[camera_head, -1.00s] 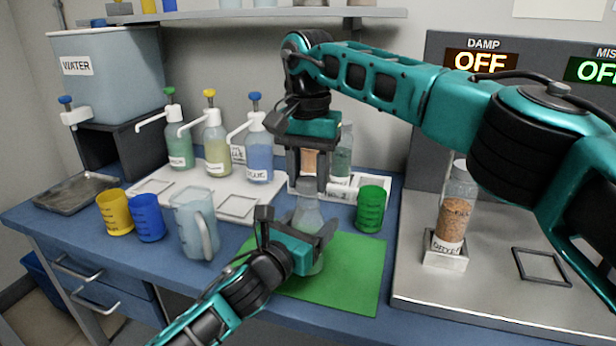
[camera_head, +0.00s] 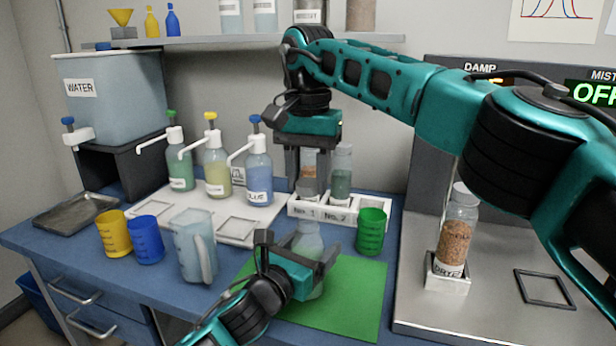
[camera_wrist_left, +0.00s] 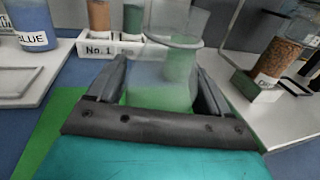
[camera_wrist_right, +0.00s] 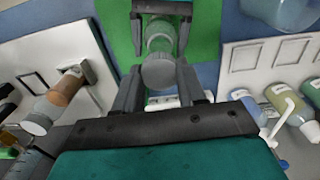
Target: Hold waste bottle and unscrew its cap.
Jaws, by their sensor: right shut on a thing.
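The waste bottle (camera_head: 308,237), clear and wide-bottomed, stands upright over the green mat and also shows in the left wrist view (camera_wrist_left: 160,92). My right gripper (camera_head: 308,190) points down above the bottle, shut on the grey round cap (camera_wrist_right: 158,72). In the head view the cap sits a little above the bottle's neck, apart from it. The right fingers partly hide the rack bottles behind.
A white rack (camera_head: 340,212) with bottles stands close behind. A green cup (camera_head: 371,232) is just right of the bottle, and a clear pitcher (camera_head: 194,250) is to the left. Pump bottles stand behind left; an orange-filled bottle (camera_head: 454,245) stands on the right. The mat's (camera_head: 350,290) front right is clear.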

